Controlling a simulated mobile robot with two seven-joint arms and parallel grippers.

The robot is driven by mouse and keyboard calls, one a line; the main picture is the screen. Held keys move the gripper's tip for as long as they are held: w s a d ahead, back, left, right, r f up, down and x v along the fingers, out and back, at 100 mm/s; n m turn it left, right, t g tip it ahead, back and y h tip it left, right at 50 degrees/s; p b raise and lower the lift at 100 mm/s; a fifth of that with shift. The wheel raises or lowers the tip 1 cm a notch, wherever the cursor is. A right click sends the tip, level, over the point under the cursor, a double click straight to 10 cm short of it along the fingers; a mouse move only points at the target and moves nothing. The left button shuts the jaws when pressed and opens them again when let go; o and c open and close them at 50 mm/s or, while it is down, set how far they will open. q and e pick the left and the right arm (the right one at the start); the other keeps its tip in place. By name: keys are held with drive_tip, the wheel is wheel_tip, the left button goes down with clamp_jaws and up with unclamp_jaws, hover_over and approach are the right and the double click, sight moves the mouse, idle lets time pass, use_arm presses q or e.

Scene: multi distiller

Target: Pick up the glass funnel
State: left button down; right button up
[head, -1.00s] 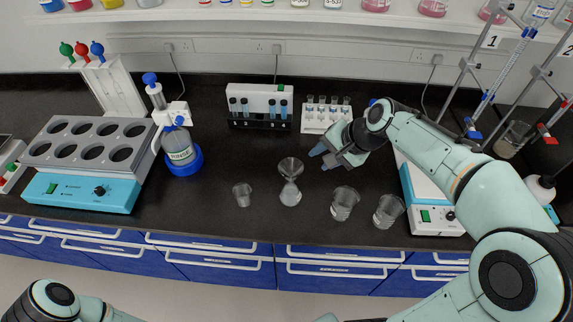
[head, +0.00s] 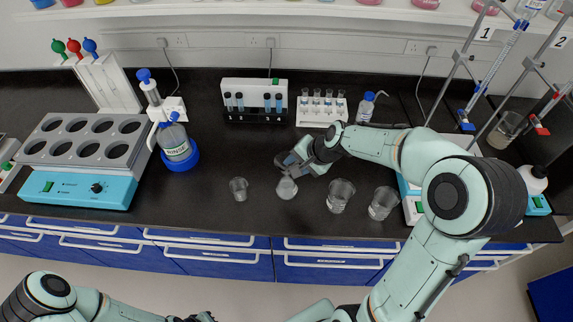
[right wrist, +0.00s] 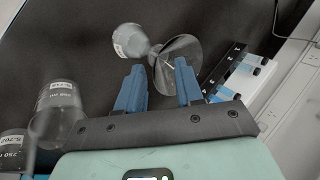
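The clear glass funnel stands in the mouth of a small conical flask (head: 287,188) on the black bench. In the head view my right gripper covers most of the funnel. In the right wrist view the funnel's wide cone (right wrist: 180,62) lies just ahead of and partly between the blue fingertips, with the flask (right wrist: 131,40) beyond its stem. My right gripper (head: 289,163) is open, its fingers (right wrist: 159,75) apart on either side of the cone; contact cannot be told. A small part of my left gripper (head: 200,317) shows at the bottom edge; its fingers are not clear.
A small beaker (head: 239,189) stands left of the flask. Two larger beakers (head: 340,196) (head: 383,203) stand to its right. Tube racks (head: 254,101) (head: 320,109) stand behind.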

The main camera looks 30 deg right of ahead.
drive_tip(key=shift+s, duration=0.2)
drive_tip(key=shift+c, duration=1.2)
clamp_jaws()
drive_tip(key=shift+r, duration=0.1)
